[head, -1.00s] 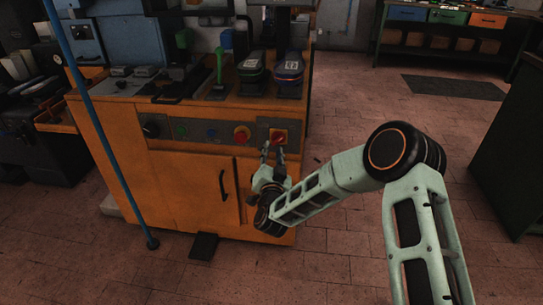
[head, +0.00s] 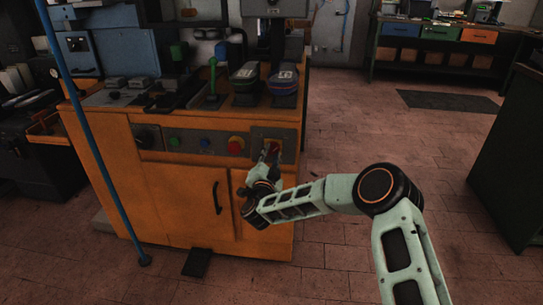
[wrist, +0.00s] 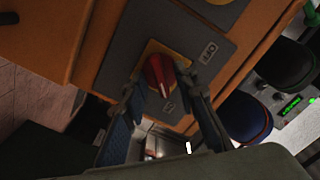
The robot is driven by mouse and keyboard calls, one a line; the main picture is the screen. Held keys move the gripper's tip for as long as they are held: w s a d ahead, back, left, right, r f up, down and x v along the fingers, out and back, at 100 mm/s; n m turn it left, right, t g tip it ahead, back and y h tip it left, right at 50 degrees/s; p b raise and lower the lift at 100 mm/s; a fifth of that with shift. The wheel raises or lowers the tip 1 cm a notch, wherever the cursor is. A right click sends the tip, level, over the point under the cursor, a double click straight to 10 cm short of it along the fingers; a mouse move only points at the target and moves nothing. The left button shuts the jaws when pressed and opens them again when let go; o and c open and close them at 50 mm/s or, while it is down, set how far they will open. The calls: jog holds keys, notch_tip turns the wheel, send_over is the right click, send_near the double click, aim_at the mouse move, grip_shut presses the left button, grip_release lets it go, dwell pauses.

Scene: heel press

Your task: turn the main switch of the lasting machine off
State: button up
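The main switch is a red knob on a yellow plate, set in the grey panel on the front of the orange lasting machine (head: 160,195). In the wrist view the red knob (wrist: 158,75) shows clearly, its raised grip running roughly along the picture's vertical. In the head view the switch (head: 274,145) is partly covered by my fingers. My gripper (head: 268,153) is in front of it, and in the wrist view my gripper (wrist: 163,95) has its two blue-grey fingers apart, one to each side of the knob. Gaps show beside the knob; I cannot tell any contact.
A red mushroom button (head: 236,145) on a yellow base sits left of the switch, with blue and green buttons and a black dial (head: 147,137) further left. Shoe-like forms (head: 284,82) stand above. A blue pole (head: 95,145) rises at left. The floor at right is open.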

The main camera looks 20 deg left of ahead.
jog(key=shift+w+a, duration=0.15)
jog(key=shift+w, duration=0.3)
grip_shut()
